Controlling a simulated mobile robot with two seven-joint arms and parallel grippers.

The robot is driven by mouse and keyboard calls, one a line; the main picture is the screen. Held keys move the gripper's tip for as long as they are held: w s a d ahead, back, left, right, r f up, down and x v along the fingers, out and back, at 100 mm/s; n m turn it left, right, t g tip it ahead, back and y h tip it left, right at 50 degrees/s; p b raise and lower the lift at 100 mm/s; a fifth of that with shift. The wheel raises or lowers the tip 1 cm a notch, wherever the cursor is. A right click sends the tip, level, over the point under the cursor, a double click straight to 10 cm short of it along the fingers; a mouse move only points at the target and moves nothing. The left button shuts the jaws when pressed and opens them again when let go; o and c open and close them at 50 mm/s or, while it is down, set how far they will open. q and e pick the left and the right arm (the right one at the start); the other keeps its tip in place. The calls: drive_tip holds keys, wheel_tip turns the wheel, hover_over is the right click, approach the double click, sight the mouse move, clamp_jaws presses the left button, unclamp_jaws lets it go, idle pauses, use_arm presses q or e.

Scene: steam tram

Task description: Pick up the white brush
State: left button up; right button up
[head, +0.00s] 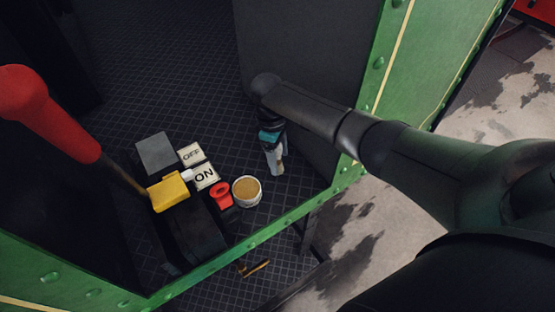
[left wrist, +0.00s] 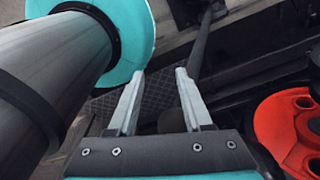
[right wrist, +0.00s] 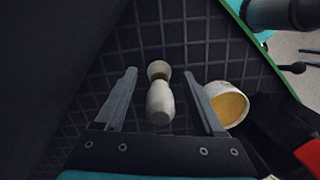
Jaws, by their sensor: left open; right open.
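The white brush (right wrist: 160,100) shows in the right wrist view as a pale, rounded, waisted piece on the dark grid floor. It lies in the gap between the fingers of my right gripper (right wrist: 160,73), which is open and not closed on it. Whether the fingers touch it I cannot tell. In the head view my right gripper (head: 275,168) points down to the floor and mostly hides the brush. My left gripper (left wrist: 160,72) is open and empty in the left wrist view, and I cannot make it out in the head view.
A white cup (head: 259,199) with tan contents stands left of the right gripper. Beside it are a red ring-shaped object (head: 222,196), ON and OFF blocks (head: 204,177) and a yellow block (head: 168,192). A red-handled lever (head: 45,110) rises at left. A green riveted wall edge (head: 270,235) runs in front.

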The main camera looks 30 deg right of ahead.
drive_tip(key=shift+f, duration=0.35)
drive_tip(key=shift+c, duration=0.3)
clamp_jaws()
